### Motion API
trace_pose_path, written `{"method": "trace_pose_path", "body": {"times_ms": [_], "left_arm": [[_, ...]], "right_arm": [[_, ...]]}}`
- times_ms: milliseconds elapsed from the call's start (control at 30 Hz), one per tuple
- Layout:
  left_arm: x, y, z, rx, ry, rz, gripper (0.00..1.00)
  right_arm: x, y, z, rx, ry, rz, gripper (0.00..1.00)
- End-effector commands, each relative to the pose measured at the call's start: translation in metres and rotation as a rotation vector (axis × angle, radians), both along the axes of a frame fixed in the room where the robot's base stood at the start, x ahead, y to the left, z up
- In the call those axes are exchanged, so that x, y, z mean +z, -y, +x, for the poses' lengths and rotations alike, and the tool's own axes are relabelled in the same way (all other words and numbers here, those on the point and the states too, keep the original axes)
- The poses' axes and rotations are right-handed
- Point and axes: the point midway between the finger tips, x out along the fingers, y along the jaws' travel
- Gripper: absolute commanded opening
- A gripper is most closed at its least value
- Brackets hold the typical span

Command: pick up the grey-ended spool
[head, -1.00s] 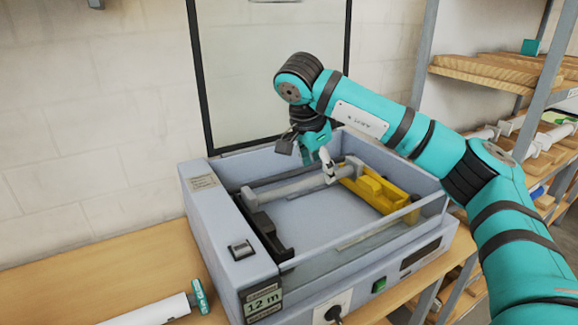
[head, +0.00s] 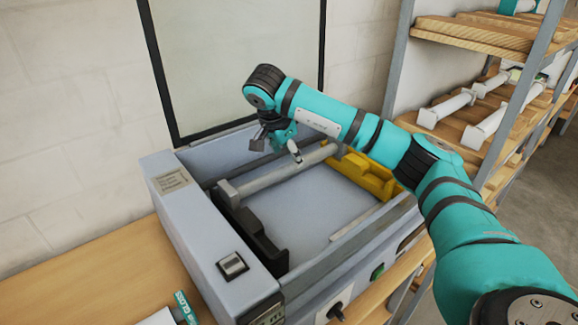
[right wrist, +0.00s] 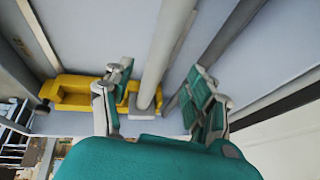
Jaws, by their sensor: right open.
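The grey-ended spool (head: 270,180) lies across the inside of the open grey machine, between a black holder at its left end and a yellow holder at its right end. It also shows in the right wrist view (right wrist: 165,50), running up between the fingers, with its grey end block (right wrist: 146,107) low in the gap. My right gripper (head: 277,147) is open at the spool's far side in the head view. In the right wrist view the gripper (right wrist: 160,97) has its fingers spread on either side of the spool. I cannot tell whether they touch it. My left gripper is not in view.
The yellow holder (head: 362,178) and black holder (head: 250,240) sit inside the machine walls. A grey bar (right wrist: 222,42) runs beside the spool. A teal-ended roll (head: 184,308) lies on the wooden table. Shelves with pale spools (head: 447,107) stand at the right.

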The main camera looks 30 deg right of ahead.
Motion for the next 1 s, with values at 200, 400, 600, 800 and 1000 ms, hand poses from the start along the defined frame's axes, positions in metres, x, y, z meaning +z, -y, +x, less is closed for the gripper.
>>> {"method": "trace_pose_path", "body": {"times_ms": [200, 400, 600, 800, 1000], "left_arm": [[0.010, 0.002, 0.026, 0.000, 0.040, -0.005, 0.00], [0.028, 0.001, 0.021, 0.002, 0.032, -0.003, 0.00], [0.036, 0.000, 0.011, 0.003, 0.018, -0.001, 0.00], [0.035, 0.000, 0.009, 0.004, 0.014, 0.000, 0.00], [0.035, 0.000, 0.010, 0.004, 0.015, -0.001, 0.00]], "right_arm": [[-0.018, 0.007, 0.004, 0.000, 0.000, 0.000, 0.57], [-0.036, 0.015, 0.006, -0.002, -0.005, 0.000, 0.57], [-0.062, 0.024, 0.011, 0.000, -0.002, 0.000, 0.57], [-0.067, 0.025, 0.013, 0.000, 0.001, 0.000, 0.57], [-0.067, 0.025, 0.013, 0.000, 0.001, 0.000, 0.41]]}}
